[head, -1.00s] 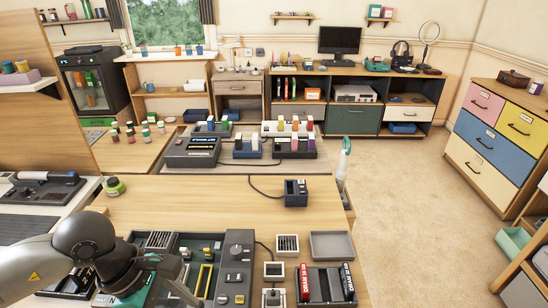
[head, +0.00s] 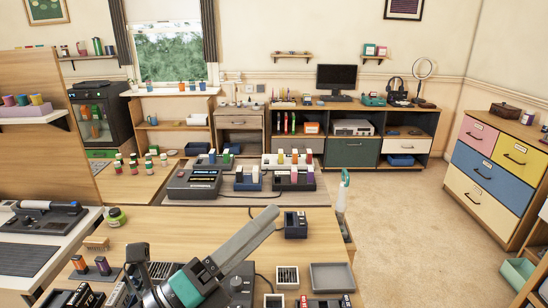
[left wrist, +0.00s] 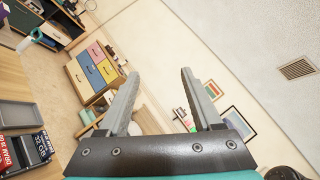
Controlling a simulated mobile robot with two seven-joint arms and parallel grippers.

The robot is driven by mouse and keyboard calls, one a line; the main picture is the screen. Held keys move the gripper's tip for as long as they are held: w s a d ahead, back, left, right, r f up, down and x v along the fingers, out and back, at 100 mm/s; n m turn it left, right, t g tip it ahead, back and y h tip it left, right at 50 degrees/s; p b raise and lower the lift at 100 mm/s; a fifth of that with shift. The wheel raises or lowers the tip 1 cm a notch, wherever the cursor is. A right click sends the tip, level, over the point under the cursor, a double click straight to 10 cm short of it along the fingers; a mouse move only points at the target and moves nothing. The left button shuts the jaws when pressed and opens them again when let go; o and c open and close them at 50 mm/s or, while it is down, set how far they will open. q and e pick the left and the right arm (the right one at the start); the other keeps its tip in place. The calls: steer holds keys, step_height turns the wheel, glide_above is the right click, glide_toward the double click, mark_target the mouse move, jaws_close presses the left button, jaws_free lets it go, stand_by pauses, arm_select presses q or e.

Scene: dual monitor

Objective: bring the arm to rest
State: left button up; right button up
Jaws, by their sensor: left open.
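My left gripper (head: 270,215) is raised above the near wooden desk (head: 165,222) in the head view, with its grey fingers pointing up and to the right. A teal band marks its wrist. In the left wrist view its two fingers (left wrist: 161,78) stand apart with nothing between them. My right gripper is not in view.
On the desk are a small dark device (head: 296,225), a grey tray (head: 332,277), a green-lidded jar (head: 116,217) and a brush (head: 96,243). A spray bottle (head: 342,195) stands at the desk's right edge. Open carpet (head: 405,225) lies to the right.

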arm_select(q)
steer(key=w+a+f+n+t+y, duration=0.2)
steer(key=w+a+n+t+y, duration=0.3)
steer(key=n+y, duration=0.45)
steer(key=s+a+f+n+g+y, duration=0.25)
steer(key=a+f+n+y, duration=0.2)
steer(key=f+n, duration=0.3)
steer(key=s+a+f+n+g+y, duration=0.1)
steer(key=a+f+n+g+y, duration=0.2)
steer(key=a+f+n, duration=0.4)
steer(key=s+d+f+n+g, duration=0.1)
steer(key=s+f+n+g, duration=0.35)
steer(key=s+f, duration=0.35)
steer(key=s+d+f+n+g, duration=0.25)
steer(key=s+f+g, duration=0.35)
steer(key=s, duration=0.4)
step_height(320, 180, down, 19)
steer(key=s+a+g+p, duration=0.1)
steer(key=s+p, duration=0.1)
steer(key=p, duration=0.1)
steer(key=s+a+f+g+p, duration=0.1)
steer(key=s+a+f+p, duration=0.1)
steer(key=s+f, duration=0.9)
steer(key=s+a, duration=0.1)
steer(key=s, duration=0.2)
steer(key=shift+s+f+h, duration=0.15)
steer(key=shift+s+h, duration=0.15)
steer(key=shift+s, duration=0.05)
